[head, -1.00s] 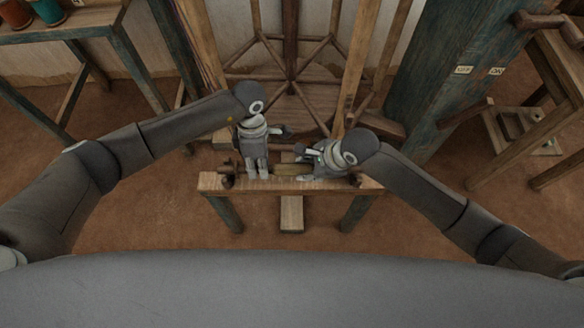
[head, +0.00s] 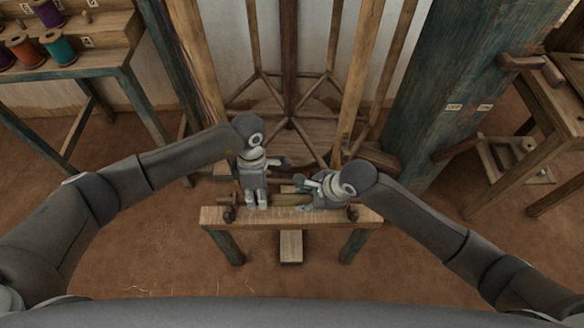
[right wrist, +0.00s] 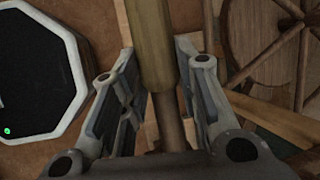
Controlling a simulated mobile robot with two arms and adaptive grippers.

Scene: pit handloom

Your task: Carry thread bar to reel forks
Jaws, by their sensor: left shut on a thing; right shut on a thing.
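The thread bar (head: 290,199) is a wooden rod with a thick yellowish-brown middle. It lies roughly level, just behind and above the front beam of a small wooden bench (head: 290,216). My left gripper (head: 257,202) is shut on the left part of the bar. My right gripper (head: 308,204) is shut on its right part and hides some of it. In the right wrist view the bar (right wrist: 153,45) runs between the two fingers, its thinner brown part lower down. I cannot tell which parts are the reel forks; small wooden brackets (head: 228,208) stand at the bench ends.
A spoked wooden reel (head: 290,117) stands between upright posts behind the bench. A thick blue-green post (head: 440,100) rises on the right. A table (head: 62,68) with coloured spools is at the upper left. The brown floor in front is clear.

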